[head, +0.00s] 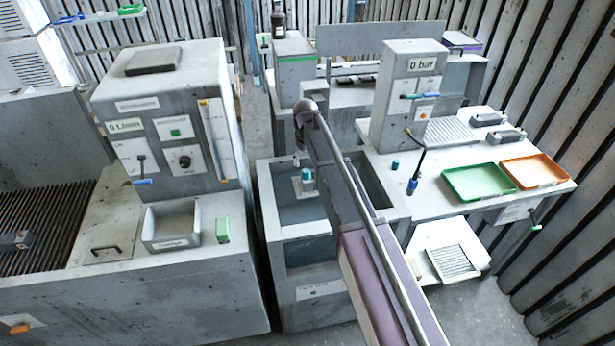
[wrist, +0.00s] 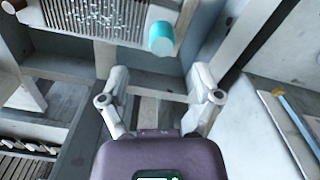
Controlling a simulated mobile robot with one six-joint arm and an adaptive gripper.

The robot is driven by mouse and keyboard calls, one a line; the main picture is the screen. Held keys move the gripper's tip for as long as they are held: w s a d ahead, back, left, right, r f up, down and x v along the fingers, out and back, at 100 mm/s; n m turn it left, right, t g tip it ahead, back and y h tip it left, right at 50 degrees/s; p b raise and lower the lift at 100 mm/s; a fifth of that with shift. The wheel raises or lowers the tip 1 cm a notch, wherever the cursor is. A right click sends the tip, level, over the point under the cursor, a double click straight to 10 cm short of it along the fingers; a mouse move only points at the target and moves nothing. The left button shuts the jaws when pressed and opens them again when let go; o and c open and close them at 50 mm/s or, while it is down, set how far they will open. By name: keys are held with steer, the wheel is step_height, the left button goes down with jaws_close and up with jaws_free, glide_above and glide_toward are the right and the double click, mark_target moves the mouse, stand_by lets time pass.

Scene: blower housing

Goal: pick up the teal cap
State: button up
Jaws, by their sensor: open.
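A teal cap (head: 307,174) shows in the head view at a pale fitting inside the grey basin in the middle. In the wrist view a teal round piece (wrist: 161,39) with a pale body sits at the top, beside a ribbed grate. It looks like the same cap, but I cannot be sure. My gripper (wrist: 160,82) is open and empty, its two fingers spread below the teal piece in the picture and apart from it. In the head view my arm reaches over the basin, and its fingers are mostly hidden.
Another small teal piece (head: 395,166) stands on the right bench near a blue-handled hose nozzle (head: 412,186). A green tray (head: 478,196) and an orange tray (head: 534,184) lie further right. The basin's walls (head: 268,215) surround the cap. A panelled machine (head: 165,120) stands left.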

mark_target(306, 170)
steer(key=shift+f, duration=0.1)
stand_by(0.3)
steer(key=shift+s+f+b, duration=0.15)
steer(key=shift+f+b, duration=2.4)
steer(key=shift+b, duration=0.05)
steer(key=c, duration=1)
